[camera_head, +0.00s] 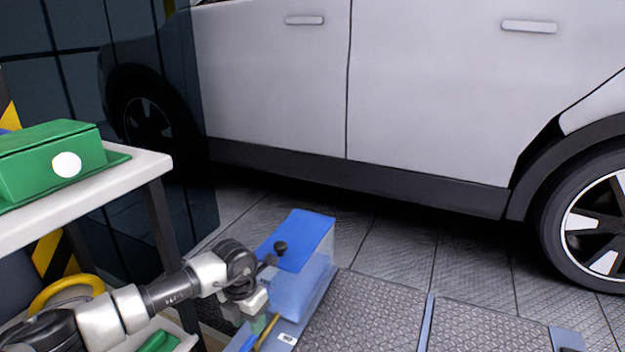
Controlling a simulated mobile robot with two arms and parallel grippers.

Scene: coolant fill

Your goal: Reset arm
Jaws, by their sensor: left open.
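My left arm comes in from the lower left, and its gripper (262,322) hangs low beside a clear box with a blue lid (305,240). The gripper is open. Its fingers are small in the view and partly cut against the blue edge below. I cannot tell whether it touches the box. My right gripper is not in view.
A silver car (430,90) stands across the back, with a wheel (597,222) at the right. A green case (55,160) sits on a white shelf (90,195) at the left. Dark floor tiles (400,240) are clear.

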